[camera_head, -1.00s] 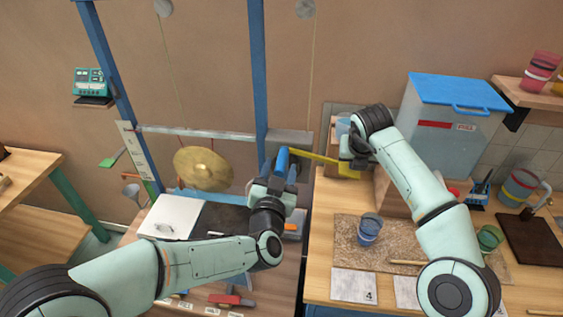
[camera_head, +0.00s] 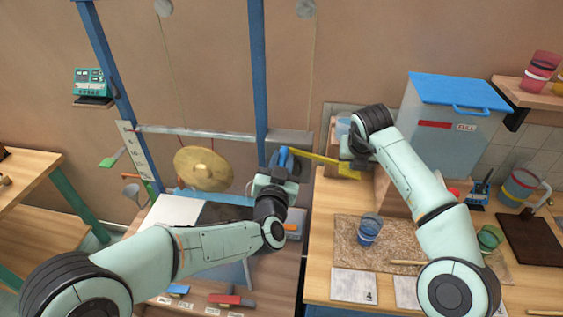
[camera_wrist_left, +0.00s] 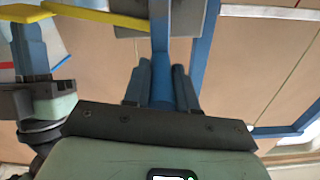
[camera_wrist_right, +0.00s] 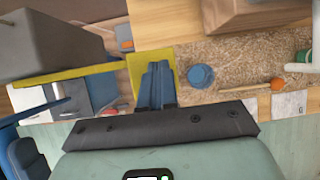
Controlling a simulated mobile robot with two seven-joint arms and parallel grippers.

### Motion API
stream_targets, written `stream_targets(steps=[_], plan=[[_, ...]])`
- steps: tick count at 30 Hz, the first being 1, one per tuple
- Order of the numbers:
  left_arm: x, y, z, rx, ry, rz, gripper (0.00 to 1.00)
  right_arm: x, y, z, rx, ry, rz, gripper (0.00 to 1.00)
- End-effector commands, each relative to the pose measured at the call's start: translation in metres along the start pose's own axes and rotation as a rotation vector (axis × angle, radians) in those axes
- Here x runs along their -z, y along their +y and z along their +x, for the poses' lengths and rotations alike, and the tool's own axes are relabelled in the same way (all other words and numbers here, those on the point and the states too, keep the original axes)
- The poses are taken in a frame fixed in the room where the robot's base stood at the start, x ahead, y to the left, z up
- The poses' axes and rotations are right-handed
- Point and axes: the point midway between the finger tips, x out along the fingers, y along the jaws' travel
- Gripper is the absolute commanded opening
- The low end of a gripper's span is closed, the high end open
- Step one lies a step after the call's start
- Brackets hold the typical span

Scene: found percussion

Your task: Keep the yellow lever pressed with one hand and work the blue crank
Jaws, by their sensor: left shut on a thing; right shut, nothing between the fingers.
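The yellow lever (camera_head: 322,158) sticks out to the right from the grey housing, with a flat yellow pad at its end. My right gripper (camera_head: 352,166) is shut and empty, its fingertips at the pad; the right wrist view shows the blue fingers against the yellow pad (camera_wrist_right: 139,66). Whether they press it firmly cannot be told. The blue crank (camera_head: 286,156) is by the housing, left of the lever. My left gripper (camera_head: 280,168) is shut on it. In the left wrist view a blue crank bar (camera_wrist_left: 161,35) runs up from between the fingers (camera_wrist_left: 162,85).
A brass gong (camera_head: 203,169) hangs left of the blue post (camera_head: 258,80). A blue cup (camera_head: 369,229) stands on the speckled mat (camera_head: 420,245) at right. A blue-lidded bin (camera_head: 455,115) is behind my right arm. My two grippers are close together.

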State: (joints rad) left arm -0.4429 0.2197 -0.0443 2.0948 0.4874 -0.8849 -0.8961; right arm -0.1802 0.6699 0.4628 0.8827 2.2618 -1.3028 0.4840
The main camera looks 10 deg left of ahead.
Motion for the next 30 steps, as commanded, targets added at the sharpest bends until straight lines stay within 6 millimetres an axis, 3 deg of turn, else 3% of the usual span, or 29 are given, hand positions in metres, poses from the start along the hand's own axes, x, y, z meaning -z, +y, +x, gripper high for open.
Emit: stream_targets(steps=[11, 30], plan=[[0.002, 0.017, 0.000, -0.002, 0.001, 0.164, 0.00, 0.001, 0.000, 0.001, 0.000, 0.002, -0.001, 0.00], [-0.015, 0.074, -0.001, -0.005, 0.001, 0.763, 0.00, 0.001, 0.001, 0.001, 0.000, 0.002, -0.001, 0.00]])
